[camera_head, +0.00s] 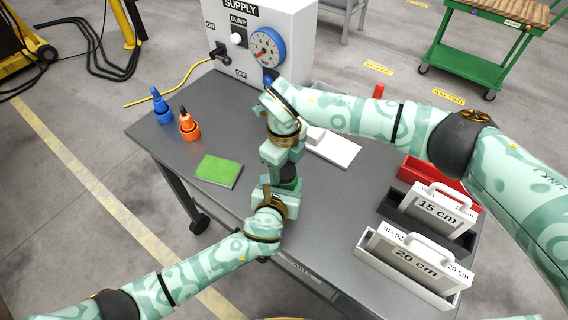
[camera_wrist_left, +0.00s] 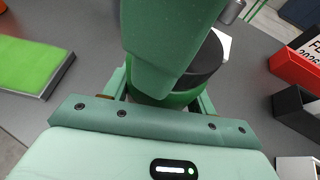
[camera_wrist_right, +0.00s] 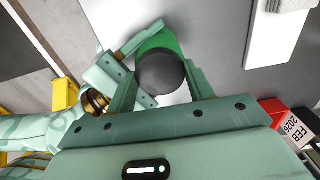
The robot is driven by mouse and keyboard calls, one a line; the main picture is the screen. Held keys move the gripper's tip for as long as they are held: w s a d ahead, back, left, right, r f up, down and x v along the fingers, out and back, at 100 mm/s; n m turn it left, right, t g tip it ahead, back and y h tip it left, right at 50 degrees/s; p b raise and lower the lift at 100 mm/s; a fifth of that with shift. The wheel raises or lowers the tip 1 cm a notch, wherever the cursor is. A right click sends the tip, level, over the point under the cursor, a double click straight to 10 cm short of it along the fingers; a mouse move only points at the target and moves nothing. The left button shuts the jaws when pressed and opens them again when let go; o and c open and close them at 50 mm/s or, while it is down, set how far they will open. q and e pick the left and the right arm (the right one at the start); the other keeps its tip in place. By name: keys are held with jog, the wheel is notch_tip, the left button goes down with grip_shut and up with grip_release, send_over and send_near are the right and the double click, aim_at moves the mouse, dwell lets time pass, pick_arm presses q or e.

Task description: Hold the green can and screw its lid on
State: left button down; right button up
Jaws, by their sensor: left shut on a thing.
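The green can (camera_wrist_right: 160,41) stands upright, with its dark lid (camera_wrist_right: 160,74) on top; I cannot tell how far it is screwed on. Can (camera_wrist_left: 178,98) and lid (camera_wrist_left: 208,62) also show in the left wrist view. My left gripper (camera_head: 276,192) is shut on the can's side, and its fingers hide much of the can in the head view. My right gripper (camera_head: 284,160) is directly above the can, with its fingers on either side of the lid in the right wrist view. Whether they press on the lid is unclear.
A green pad (camera_head: 218,170), an orange bottle (camera_head: 189,126) and a blue bottle (camera_head: 161,108) are left on the table (camera_head: 160,140). The supply box (camera_head: 264,22) stands behind. Labelled bins (camera_head: 412,268) and a red tray (camera_head: 425,172) are at the right.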

jog(key=o, duration=1.2)
jog(key=shift+c, duration=0.2)
jog(key=shift+r, duration=0.1)
notch_tip(320, 180, up, 12)
jog(key=shift+w, duration=0.1)
pick_arm(q)
jog(key=shift+c, duration=2)
grip_release()
